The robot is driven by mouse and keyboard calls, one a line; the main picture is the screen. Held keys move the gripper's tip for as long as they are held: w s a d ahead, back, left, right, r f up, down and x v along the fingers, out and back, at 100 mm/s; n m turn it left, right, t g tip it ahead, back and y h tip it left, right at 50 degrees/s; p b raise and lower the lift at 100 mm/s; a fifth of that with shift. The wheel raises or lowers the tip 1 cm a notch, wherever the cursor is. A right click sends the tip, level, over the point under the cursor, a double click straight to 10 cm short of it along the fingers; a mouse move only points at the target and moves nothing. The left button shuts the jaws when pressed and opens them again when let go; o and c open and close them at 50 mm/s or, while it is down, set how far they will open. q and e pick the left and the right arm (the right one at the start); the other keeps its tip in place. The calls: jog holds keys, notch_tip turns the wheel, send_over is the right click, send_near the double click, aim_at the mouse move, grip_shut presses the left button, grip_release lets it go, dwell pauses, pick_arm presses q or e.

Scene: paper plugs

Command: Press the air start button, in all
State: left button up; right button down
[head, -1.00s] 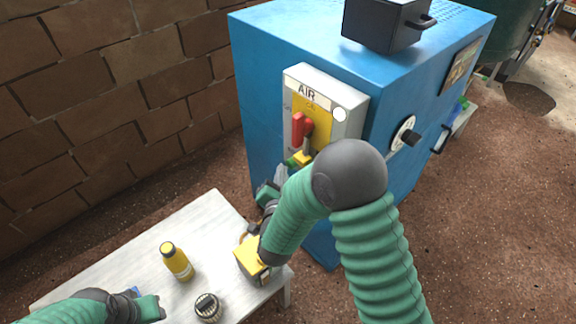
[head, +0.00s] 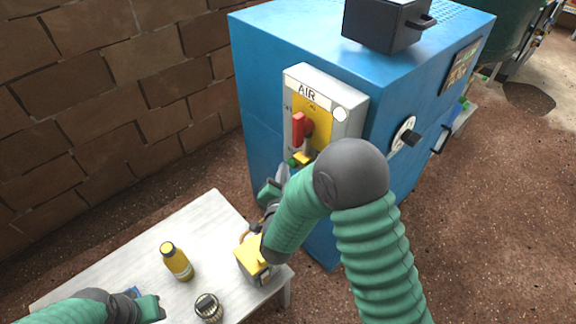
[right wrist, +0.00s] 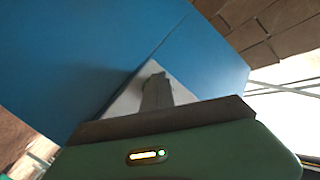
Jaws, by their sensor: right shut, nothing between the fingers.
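The grey AIR control box (head: 352,128) with a yellow face is mounted on the blue cabinet (head: 262,110). A red handle (head: 298,129) is on its face. Contact cannot be told. My left gripper (head: 150,307) is low at the left over the white table; its finger state is unclear.
The white table (head: 208,215) holds a yellow bottle (head: 177,262), a small striped jar (head: 208,307) and a yellow box (head: 252,257) close under my right forearm. A black box (head: 385,25) stands on the cabinet. A brick wall (head: 120,90) is behind.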

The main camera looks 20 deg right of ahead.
jog(key=shift+s+a, duration=0.35)
jog(key=shift+a, duration=0.45)
jog(key=shift+s+a, duration=0.3)
jog(key=shift+a, duration=0.5)
jog(key=shift+s+a, duration=0.25)
jog(key=shift+a, duration=0.5)
jog(key=shift+s+a, duration=0.3)
jog(key=shift+a, duration=0.5)
